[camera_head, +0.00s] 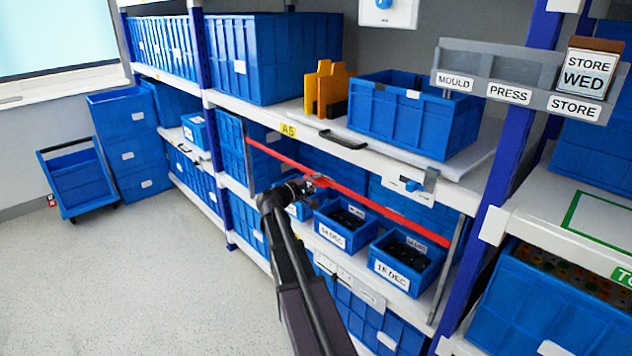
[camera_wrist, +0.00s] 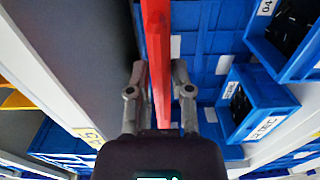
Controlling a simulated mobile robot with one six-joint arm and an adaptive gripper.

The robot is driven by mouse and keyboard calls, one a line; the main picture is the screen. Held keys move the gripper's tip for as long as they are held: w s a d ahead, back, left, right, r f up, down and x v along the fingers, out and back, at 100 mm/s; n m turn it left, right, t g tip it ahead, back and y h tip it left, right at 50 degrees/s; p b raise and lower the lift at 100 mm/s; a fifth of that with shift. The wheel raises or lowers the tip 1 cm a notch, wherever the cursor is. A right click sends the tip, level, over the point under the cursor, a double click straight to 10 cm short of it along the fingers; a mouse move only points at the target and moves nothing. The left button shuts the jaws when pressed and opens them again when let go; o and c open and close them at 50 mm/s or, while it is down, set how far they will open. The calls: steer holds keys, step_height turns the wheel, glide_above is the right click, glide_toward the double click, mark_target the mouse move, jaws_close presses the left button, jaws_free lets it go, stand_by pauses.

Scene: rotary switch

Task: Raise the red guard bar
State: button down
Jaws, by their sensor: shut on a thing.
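The red guard bar (camera_head: 400,218) runs across the front of the middle shelf bay, sloping down to the right in the head view, between two grey side arms. In the wrist view the bar (camera_wrist: 157,50) passes lengthwise between the two fingers. My gripper (camera_head: 316,182) is at about the middle of the bar. In the wrist view my gripper (camera_wrist: 159,80) is shut on the bar, one finger on each side. In the head view the fingertips are small and partly hidden by the wrist.
Blue bins (camera_head: 345,226) labelled with dates stand on the shelf behind the bar. A white shelf edge (camera_head: 350,150) with a black handle lies above it. A blue post (camera_head: 490,230) stands at the right. A blue cart (camera_head: 78,183) stands at the left on open floor.

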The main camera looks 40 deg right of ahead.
steer(key=shift+w+d+r, duration=0.1)
steer(key=shift+w+r, duration=0.05)
steer(key=c, duration=0.7)
jaws_free()
steer(key=shift+r, duration=0.1)
steer(key=shift+s+a, duration=0.25)
steer(key=shift+a, duration=0.6)
steer(key=a, duration=1)
steer(key=shift+s+a, duration=0.2)
steer(key=shift+s, duration=0.15)
